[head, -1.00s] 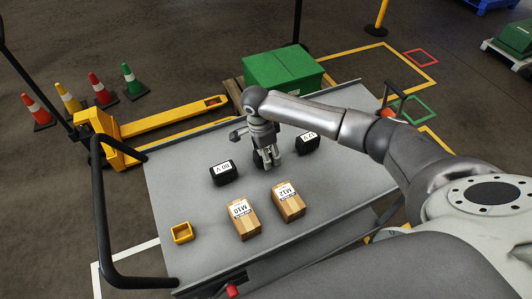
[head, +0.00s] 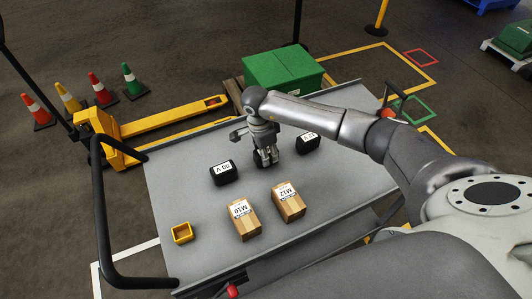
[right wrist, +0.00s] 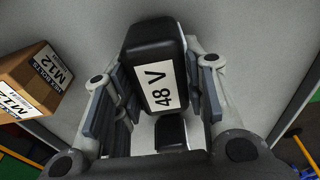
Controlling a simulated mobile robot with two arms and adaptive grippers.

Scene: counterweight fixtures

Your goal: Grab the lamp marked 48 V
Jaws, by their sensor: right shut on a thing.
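The lamp marked 48 V is a dark block with a white label, plain in the right wrist view (right wrist: 152,45). My right gripper (right wrist: 165,95) is shut on this lamp, with a finger pad on either side of it. In the head view my right gripper (head: 265,156) points down at the grey table top, and its fingers hide most of the lamp. I cannot tell whether the lamp touches the table. My left gripper is not in view.
Two similar dark lamps stand on the table (head: 170,210), one left (head: 223,173) and one right (head: 308,143) of my gripper. Cartons marked M10 (head: 244,220) and M12 (head: 288,202) and a small yellow bin (head: 182,233) stand nearer.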

